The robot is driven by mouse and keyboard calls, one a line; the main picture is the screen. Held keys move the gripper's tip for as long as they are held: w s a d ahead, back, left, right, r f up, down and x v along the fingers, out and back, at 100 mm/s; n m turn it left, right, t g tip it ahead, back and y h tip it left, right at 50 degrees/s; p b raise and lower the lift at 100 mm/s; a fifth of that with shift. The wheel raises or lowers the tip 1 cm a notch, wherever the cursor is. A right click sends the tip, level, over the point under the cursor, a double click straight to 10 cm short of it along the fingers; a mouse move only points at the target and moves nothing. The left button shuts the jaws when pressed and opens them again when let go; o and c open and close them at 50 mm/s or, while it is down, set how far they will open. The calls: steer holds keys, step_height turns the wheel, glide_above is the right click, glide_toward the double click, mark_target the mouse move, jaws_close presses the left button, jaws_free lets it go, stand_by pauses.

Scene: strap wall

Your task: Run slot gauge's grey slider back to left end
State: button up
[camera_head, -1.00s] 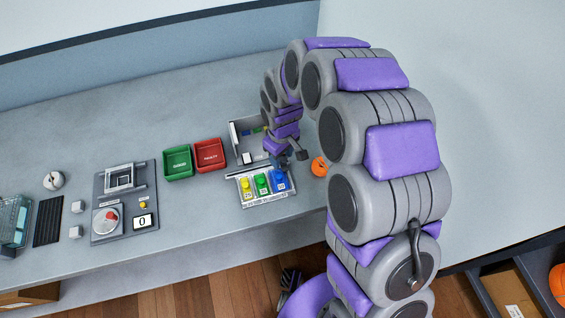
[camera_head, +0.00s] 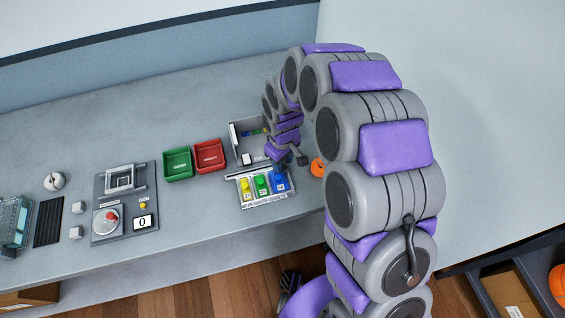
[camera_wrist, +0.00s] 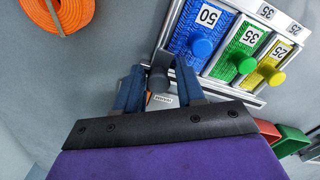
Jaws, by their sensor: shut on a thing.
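The slot gauge (camera_head: 247,172) is a pale rail along the back of a tray with yellow, green and blue strap samples. In the wrist view, the tray's end frame (camera_wrist: 168,28) and numbered straps lie beyond my fingers. My gripper (camera_wrist: 159,76) has its two blue fingers closed around a small dark grey knob, the grey slider (camera_wrist: 158,83). The slider's lower part is hidden by the gripper body. In the head view, my gripper (camera_head: 281,162) is at the right part of the gauge, where the arm hides the slider.
An orange strap roll (camera_head: 317,167) lies just right of the tray. A grey open box (camera_head: 238,133) stands behind the gauge. Red (camera_head: 209,155) and green (camera_head: 177,163) bins stand to the left. A dial device (camera_head: 125,200) is farther left.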

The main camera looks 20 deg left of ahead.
steer(key=o, duration=0.6)
steer(key=shift+w, duration=0.15)
steer(key=shift+c, duration=0.2)
steer(key=shift+a+r+p, duration=0.2)
steer(key=shift+r+p, duration=0.35)
steer(key=shift+r, duration=0.45)
steer(key=shift+d+r+p, duration=0.15)
steer(key=shift+r+p, duration=0.7)
steer(key=shift+r, duration=1.15)
steer(key=shift+r, duration=0.2)
steer(key=shift+c, duration=1.4)
steer(key=shift+r+p, duration=1.3)
steer(key=shift+r, duration=1.5)
steer(key=c, duration=0.4)
steer(key=shift+o, duration=0.2)
